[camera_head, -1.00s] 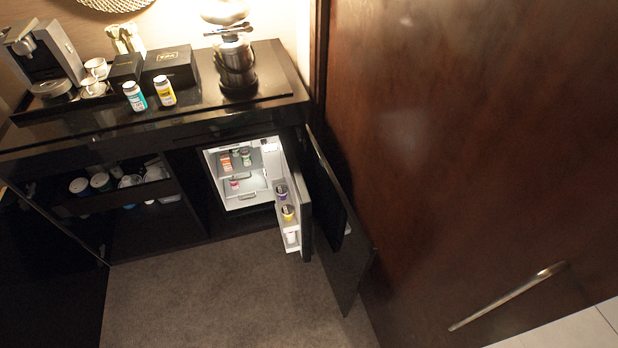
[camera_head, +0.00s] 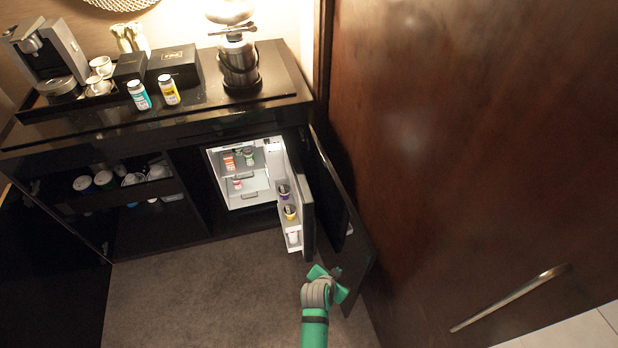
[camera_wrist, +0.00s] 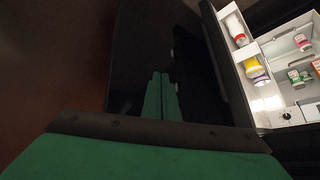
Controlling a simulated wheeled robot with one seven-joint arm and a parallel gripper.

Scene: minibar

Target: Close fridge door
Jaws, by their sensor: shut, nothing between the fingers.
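The small fridge (camera_head: 240,200) stands inside the black cabinet with its white interior showing. Its fridge door (camera_head: 307,205) is open, swung out toward the room, with cups and a white container on its inner shelves. In the wrist view the fridge door's shelf (camera_wrist: 245,65) is at the upper right. My green gripper (camera_head: 328,275) is just in front of the door's lower outer end, near the open dark cabinet door (camera_head: 350,250). In the wrist view my gripper (camera_wrist: 160,78) is shut and empty, its fingers pointing into the dark gap between the two doors. I cannot tell whether it touches either.
A tall brown wood panel (camera_head: 470,150) with a metal handle (camera_head: 510,298) closes off the right side. Bottles, boxes and a coffee machine (camera_head: 45,60) stand on the counter. Carpet (camera_head: 190,300) is clear at the front left.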

